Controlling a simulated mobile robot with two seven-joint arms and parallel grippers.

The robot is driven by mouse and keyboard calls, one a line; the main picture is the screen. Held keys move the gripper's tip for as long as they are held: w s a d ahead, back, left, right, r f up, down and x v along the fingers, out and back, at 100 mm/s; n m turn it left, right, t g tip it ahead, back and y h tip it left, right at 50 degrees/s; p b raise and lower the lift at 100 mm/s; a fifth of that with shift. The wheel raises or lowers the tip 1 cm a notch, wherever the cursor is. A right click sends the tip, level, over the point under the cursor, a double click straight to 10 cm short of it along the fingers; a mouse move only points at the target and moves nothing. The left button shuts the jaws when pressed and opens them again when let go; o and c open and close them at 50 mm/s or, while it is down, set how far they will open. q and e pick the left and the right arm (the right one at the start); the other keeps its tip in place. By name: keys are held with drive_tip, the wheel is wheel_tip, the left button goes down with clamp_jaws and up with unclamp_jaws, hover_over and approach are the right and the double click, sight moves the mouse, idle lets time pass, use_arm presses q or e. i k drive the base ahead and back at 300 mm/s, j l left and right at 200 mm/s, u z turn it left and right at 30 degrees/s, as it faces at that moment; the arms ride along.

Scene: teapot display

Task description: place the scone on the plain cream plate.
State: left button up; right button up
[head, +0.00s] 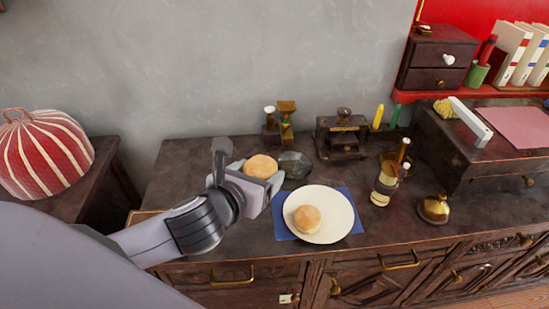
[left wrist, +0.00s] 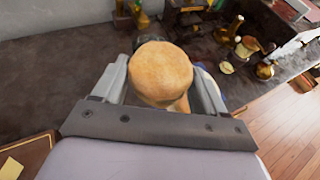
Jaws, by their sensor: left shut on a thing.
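A round golden scone (head: 261,166) is between the jaws of my left gripper (head: 259,178), left of and behind the plate in the head view. The held scone fills the middle of the left wrist view (left wrist: 160,72), with a finger of my left gripper (left wrist: 162,88) on each side. The plain cream plate (head: 335,204) lies on a blue cloth (head: 284,227). A second scone (head: 307,219) sits on the plate, left of its middle. In the left wrist view the plate is mostly hidden behind the held scone. My right gripper is not in view.
Behind the plate are a dark dish (head: 295,165), an hourglass-like stand (head: 287,122) and a dark device (head: 341,136). A labelled bottle (head: 383,187) and a brass bell (head: 434,208) stand right of the plate. A striped cosy (head: 44,153) is far left.

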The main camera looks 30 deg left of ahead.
sight(331, 202)
drive_tip(key=l+u, duration=0.1)
drive_tip(key=u, duration=0.2)
drive_tip(key=i+l+u, duration=0.1)
drive_tip(key=u, duration=0.25)
drive_tip(key=l+u, duration=0.35)
drive_tip(key=l, duration=0.3)
drive_tip(key=i+l+u, duration=0.1)
drive_tip(key=l, duration=0.8)
drive_tip(key=l+u, duration=0.1)
drive_tip(key=l, duration=0.85)
